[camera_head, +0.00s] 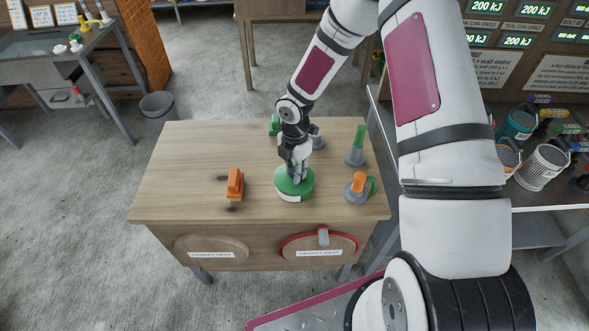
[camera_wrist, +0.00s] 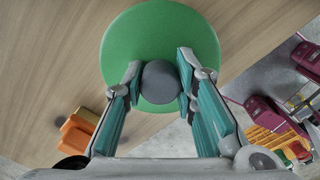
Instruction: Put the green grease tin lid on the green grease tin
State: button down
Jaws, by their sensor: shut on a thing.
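The green grease tin lid (camera_wrist: 160,30) is a round green disc with a grey knob (camera_wrist: 160,82) at its middle. My gripper (camera_wrist: 160,84) is shut on the knob, with one finger on each side. In the head view my gripper (camera_head: 296,180) points down at the lid (camera_head: 283,180) near the table's front edge. A green side with a pale label (camera_head: 291,198) shows directly below the lid, apparently the green grease tin. The lid hides the tin's top, so I cannot tell whether the lid is seated or held just above.
The wooden table (camera_head: 180,150) has an orange block-like object (camera_head: 235,184) to the left. A green-handled grey piece (camera_head: 356,147) and a grey piece with an orange top (camera_head: 358,188) stand to the right. A green object (camera_head: 274,125) is behind my gripper. The table's left side is clear.

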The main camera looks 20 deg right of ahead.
jog(key=c, duration=1.2)
grip_release()
notch_tip(320, 180, up, 12)
jog(key=shift+r, duration=0.1)
jog(key=s+d+r+m+t+h, duration=0.1)
jog(key=s+r+m, duration=0.45)
jog(key=r, duration=0.45)
jog(key=s+d+r+m+t+h, duration=0.1)
jog(key=s+d+r+m+h, duration=0.1)
jog(key=s+r+m, duration=0.6)
jog(key=s+a+r+m+t+y, duration=0.1)
jog(key=s+r+m, duration=0.2)
jog(key=s+a+r+m+t+y, duration=0.1)
jog(key=s+r+m, duration=0.2)
jog(key=s+r, duration=0.1)
jog(key=s+a+r+m+t+y, duration=0.1)
jog(key=s+r+m, duration=0.2)
jog(key=s, duration=0.1)
jog(key=shift+s+r+m+t, duration=0.1)
jog(key=shift+r+m+t, duration=0.2)
jog(key=shift+r+m, duration=0.1)
